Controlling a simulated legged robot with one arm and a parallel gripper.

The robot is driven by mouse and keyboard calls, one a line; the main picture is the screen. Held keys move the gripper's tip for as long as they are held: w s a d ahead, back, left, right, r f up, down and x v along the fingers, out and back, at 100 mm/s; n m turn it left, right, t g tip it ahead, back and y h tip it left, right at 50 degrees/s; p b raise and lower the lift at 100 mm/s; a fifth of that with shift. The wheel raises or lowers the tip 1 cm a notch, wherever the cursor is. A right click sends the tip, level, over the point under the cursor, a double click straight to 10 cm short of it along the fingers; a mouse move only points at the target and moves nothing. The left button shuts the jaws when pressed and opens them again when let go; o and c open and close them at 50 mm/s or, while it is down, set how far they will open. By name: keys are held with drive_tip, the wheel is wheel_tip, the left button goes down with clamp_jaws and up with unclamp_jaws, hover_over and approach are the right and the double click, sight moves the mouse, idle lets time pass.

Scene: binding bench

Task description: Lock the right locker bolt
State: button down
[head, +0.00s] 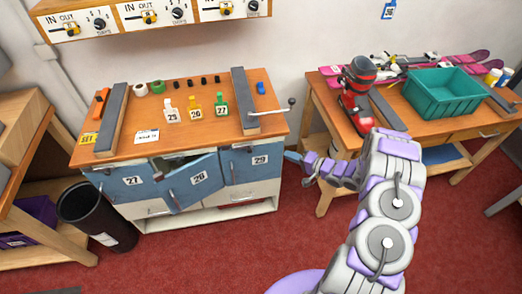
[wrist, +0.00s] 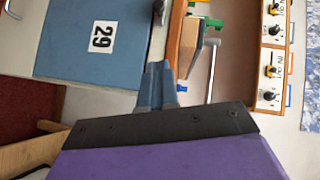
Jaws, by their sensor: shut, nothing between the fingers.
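The right locker (head: 255,163) is the blue door marked 29 at the right end of the bench, and it looks closed. A dark upright piece (head: 232,168), perhaps its bolt or handle, shows near the door's left side; I cannot tell its position. In the wrist view the door (wrist: 70,40) fills the upper left, and a small grey metal piece (wrist: 158,12) sits by its edge near the bench top. My gripper (head: 289,155) is beside the locker's right side, apart from the door. Its fingers (wrist: 158,70) are shut and empty.
The middle locker door (head: 195,184), marked 28, stands ajar; the left locker (head: 130,185) is marked 27. A second table (head: 420,135) with a green bin (head: 445,98) stands right. A black waste bin (head: 95,215) stands left.

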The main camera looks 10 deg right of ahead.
drive_tip(key=shift+s+a, duration=0.1)
drive_tip(key=shift+a, duration=0.05)
drive_tip(key=b, duration=0.4)
approach(244, 149)
drive_tip(key=shift+w, duration=1.45)
drive_tip(key=shift+a, duration=0.25)
drive_tip(key=shift+y, duration=0.3)
drive_tip(key=a+p, duration=0.4)
drive_tip(key=a, duration=0.1)
drive_tip(key=shift+s, duration=0.1)
drive_tip(key=shift+p, duration=0.3)
